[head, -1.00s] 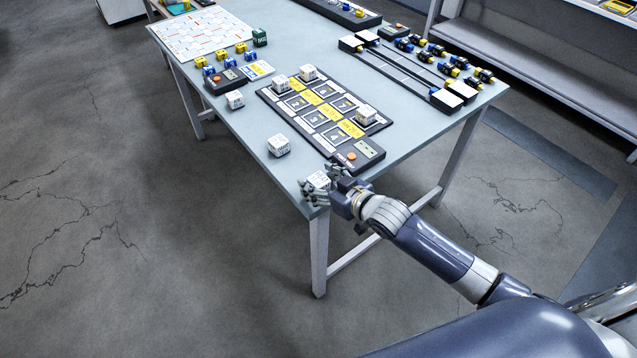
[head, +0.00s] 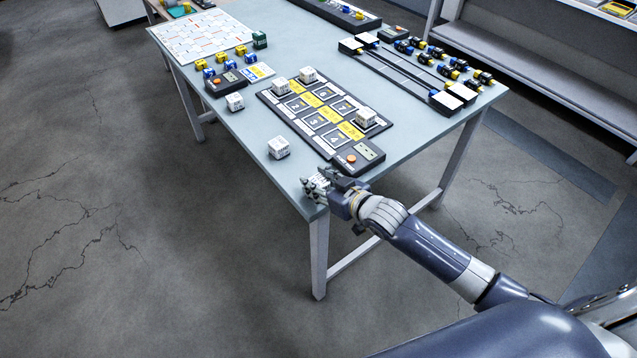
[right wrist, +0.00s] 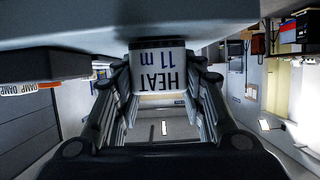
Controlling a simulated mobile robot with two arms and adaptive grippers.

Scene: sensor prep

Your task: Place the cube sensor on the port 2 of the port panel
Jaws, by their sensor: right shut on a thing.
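My right gripper (head: 315,188) is at the near corner of the table, shut on a white cube sensor (head: 319,180). In the right wrist view the cube sensor (right wrist: 157,70) reads "HEAT 11 m" and sits between the fingers (right wrist: 158,100). The dark port panel (head: 285,121) lies further back on the table, with numbered square ports. Port 2 (head: 296,105) is bare, as are ports 3, 4, 6 and 7. White cubes sit on the panel's far end (head: 280,86) (head: 307,75) and near right (head: 366,118). My left gripper is out of view.
Two loose white cubes (head: 279,147) (head: 235,101) stand left of the panel. A box with an orange button (head: 358,157) adjoins the panel's near end. Small yellow and blue blocks and a white chart (head: 200,36) lie further back. Black rails (head: 410,75) lie at right.

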